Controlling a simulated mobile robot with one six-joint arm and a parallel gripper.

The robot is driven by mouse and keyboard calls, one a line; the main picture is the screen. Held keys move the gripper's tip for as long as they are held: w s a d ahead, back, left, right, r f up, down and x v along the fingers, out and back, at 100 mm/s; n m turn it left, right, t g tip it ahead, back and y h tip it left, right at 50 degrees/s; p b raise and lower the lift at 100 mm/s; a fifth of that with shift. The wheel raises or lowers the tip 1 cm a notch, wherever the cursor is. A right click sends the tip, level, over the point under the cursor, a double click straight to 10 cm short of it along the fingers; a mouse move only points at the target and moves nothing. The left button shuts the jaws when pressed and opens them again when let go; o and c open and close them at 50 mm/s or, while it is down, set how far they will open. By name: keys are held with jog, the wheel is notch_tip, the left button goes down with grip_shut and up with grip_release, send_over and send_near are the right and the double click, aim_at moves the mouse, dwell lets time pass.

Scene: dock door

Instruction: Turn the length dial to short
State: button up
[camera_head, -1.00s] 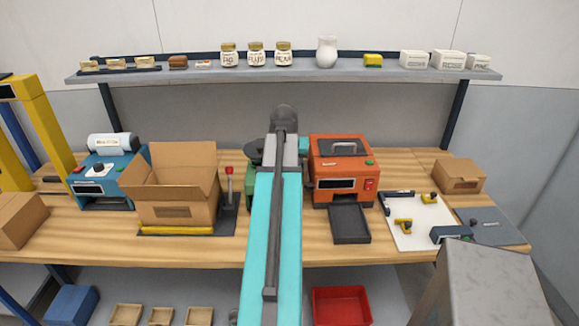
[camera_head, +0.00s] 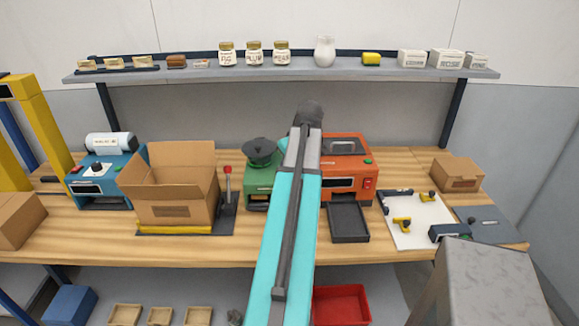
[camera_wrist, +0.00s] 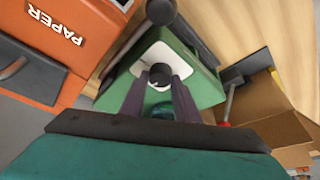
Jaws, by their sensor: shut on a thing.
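The length dial, a black knob (camera_wrist: 160,69) on a white plate, is on the green machine (camera_wrist: 204,84) in the wrist view. My gripper (camera_wrist: 159,80) has its two dark fingers on either side of the knob and is shut on it. The dial's markings and pointer cannot be read. In the head view the green machine (camera_head: 260,190) stands between the cardboard box and the orange machine; my arm covers part of its right side, and neither dial nor fingers can be made out there.
The orange machine (camera_head: 345,152), labelled PAPER in the wrist view, stands close on the right. A red-knobbed lever (camera_head: 229,185) and open cardboard box (camera_head: 176,190) are on the left. A blue machine (camera_head: 98,185) with its own knob stands farther left.

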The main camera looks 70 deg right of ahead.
jog(key=shift+w+n+y, duration=0.1)
jog(key=shift+n+y, duration=0.3)
jog(key=shift+n, duration=0.5)
jog(key=o, duration=1)
jog(key=shift+o, duration=0.2)
jog(key=shift+r, duration=0.1)
jog(key=shift+s+r+b, duration=0.3)
jog(key=shift+s+r, duration=0.05)
jog(key=shift+r, duration=0.1)
jog(key=b+v, duration=0.2)
jog(key=v, duration=1)
jog(key=shift+s+r+b, duration=0.2)
jog(key=shift+b, duration=0.1)
